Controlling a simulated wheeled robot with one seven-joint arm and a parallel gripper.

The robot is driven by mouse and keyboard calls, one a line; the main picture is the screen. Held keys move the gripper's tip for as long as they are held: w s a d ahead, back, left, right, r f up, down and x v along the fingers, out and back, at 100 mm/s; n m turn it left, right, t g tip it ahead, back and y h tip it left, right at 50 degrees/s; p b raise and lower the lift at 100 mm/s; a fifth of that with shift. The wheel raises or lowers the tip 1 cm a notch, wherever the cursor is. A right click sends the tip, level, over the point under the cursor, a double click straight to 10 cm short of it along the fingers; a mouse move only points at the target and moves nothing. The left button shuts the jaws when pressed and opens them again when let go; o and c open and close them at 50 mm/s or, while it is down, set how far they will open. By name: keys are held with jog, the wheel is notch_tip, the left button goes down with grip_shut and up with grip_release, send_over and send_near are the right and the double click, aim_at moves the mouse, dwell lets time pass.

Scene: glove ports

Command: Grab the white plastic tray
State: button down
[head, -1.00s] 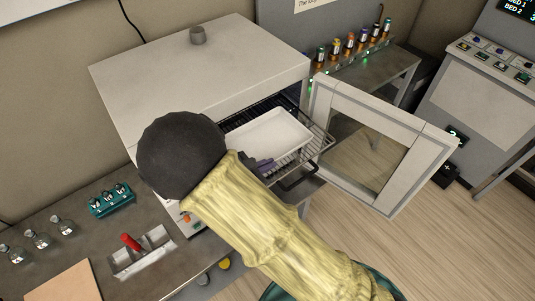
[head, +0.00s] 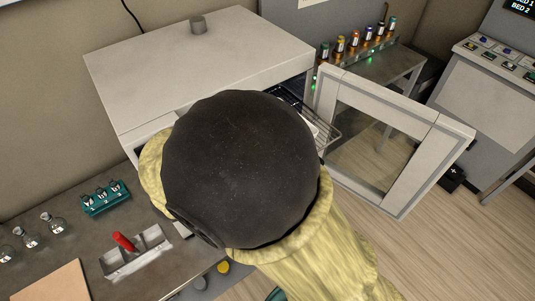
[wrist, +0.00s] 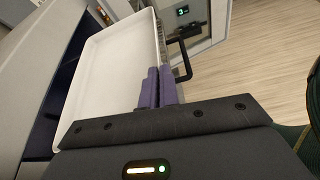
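The white plastic tray (wrist: 112,75) fills the left of the wrist view, shallow with raised walls and empty. My gripper (wrist: 158,72) has two purple fingers at the tray's right wall, one on the inner side and one on the outer side. The fingers are close together with the wall between them, so the gripper looks shut on the rim. In the head view my dark wrist and yellowish arm hide the gripper and nearly all of the tray.
The oven-like cabinet (head: 190,65) stands open, its windowed door (head: 395,140) swung out to the right. A wire rack (head: 328,133) sticks out of it. A bench at left holds a teal vial rack (head: 105,198), flasks and a metal holder (head: 137,253) with a red item.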

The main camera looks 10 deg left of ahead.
jog(key=s+b, duration=0.3)
jog(key=s, duration=0.9)
